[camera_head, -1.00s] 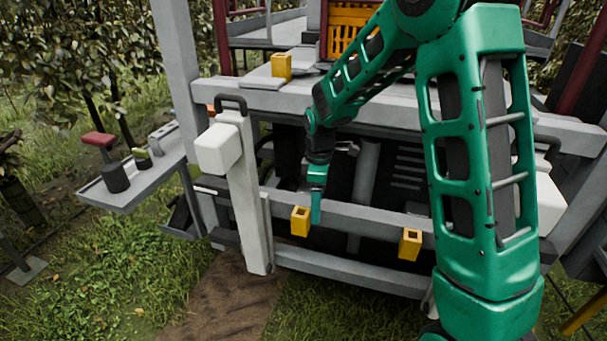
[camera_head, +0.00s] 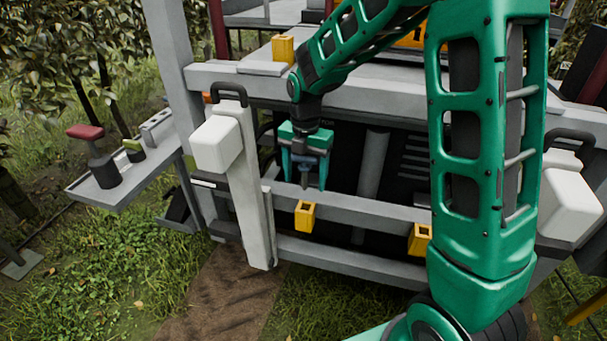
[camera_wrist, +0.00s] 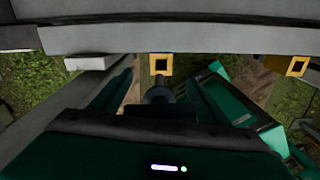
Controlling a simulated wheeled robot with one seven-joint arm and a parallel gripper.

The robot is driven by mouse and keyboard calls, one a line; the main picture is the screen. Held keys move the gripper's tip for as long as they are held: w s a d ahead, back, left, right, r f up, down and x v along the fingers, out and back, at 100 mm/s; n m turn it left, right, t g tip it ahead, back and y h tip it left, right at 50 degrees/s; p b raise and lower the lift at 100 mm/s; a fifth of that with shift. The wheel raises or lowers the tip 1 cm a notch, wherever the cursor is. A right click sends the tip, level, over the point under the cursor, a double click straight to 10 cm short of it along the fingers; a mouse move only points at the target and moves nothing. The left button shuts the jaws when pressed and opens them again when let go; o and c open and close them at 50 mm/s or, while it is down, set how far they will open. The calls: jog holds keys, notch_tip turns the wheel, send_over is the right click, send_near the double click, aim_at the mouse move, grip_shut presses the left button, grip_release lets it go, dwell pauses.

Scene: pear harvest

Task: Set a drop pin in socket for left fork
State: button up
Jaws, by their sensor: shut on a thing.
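My gripper (camera_head: 305,172) is shut on a dark blue drop pin (camera_head: 305,170), which hangs upright between the green fingers. The pin is above the left yellow socket (camera_head: 305,216), apart from it. This socket is fixed on the front of the lower grey rail, beside the white left fork (camera_head: 240,190). In the wrist view the pin (camera_wrist: 157,95) shows dark between the fingers, just below the square opening of the same socket (camera_wrist: 161,57) in the picture. A second yellow socket (camera_head: 420,238) sits farther right on the rail.
The upper grey beam (camera_head: 370,95) runs behind my arm, with a yellow block (camera_head: 283,49) on top. A side tray (camera_head: 135,175) at left carries a red-topped item. A white right fork (camera_head: 568,190) stands at right. Grass and a dirt strip lie in front.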

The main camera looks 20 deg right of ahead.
aim_at(306, 189)
jog(key=shift+d+f, duration=0.15)
jog(key=shift+f, duration=6.45)
jog(key=o, duration=1.4)
jog(key=shift+w+r, duration=0.1)
jog(key=shift+r, duration=3.4)
